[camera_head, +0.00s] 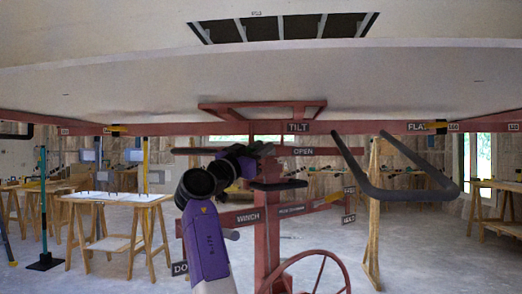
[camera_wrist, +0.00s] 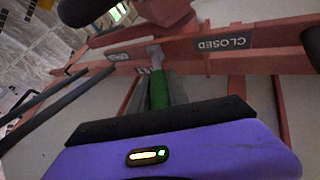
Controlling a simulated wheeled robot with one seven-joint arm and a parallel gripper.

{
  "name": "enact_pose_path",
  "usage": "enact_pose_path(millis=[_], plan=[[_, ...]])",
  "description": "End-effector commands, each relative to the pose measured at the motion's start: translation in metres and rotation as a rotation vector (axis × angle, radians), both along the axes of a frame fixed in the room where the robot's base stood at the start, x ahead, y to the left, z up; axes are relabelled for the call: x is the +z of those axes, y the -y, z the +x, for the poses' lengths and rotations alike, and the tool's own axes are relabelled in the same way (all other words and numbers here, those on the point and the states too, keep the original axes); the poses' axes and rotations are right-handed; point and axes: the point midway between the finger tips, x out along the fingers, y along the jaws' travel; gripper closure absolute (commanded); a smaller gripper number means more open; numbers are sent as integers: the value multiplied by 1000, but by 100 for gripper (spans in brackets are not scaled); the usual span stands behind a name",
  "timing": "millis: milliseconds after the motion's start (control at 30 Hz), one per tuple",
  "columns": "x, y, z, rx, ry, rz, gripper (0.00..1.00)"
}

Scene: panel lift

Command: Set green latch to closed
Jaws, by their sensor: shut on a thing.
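The green latch (camera_wrist: 158,90) shows in the wrist view as a green grip on a grey metal stem, in front of a red frame bar. My gripper (camera_wrist: 156,92) has its grey fingers on both sides of the green grip and is shut on it. A "CLOSED" label (camera_wrist: 225,42) is on the red bar to the right of the latch. A smaller label (camera_wrist: 118,57), too small to read, is to its left. In the head view my arm reaches up to the red mast, beside an "OPEN" label (camera_head: 303,151); the latch cannot be made out there.
A large pale panel (camera_head: 260,85) lies overhead on the red lift frame (camera_head: 370,127). A dark bent handle (camera_head: 400,190) juts out at the right. A red wheel (camera_head: 310,262) and the winch bar (camera_head: 245,217) are low by the mast. Wooden worktables (camera_head: 115,199) stand behind.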

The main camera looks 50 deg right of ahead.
Motion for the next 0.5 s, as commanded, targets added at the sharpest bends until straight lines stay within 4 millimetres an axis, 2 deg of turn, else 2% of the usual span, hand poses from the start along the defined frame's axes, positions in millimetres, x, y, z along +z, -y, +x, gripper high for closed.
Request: enact_pose_path(millis=[167, 200, 267, 500], plan=[[0, 1, 0, -1, -4, 0, 100], [0, 1, 0, -1, -4, 0, 71], [0, 1, 0, 0, -3, 0, 59], [0, 0, 0, 0, -2, 0, 58]])
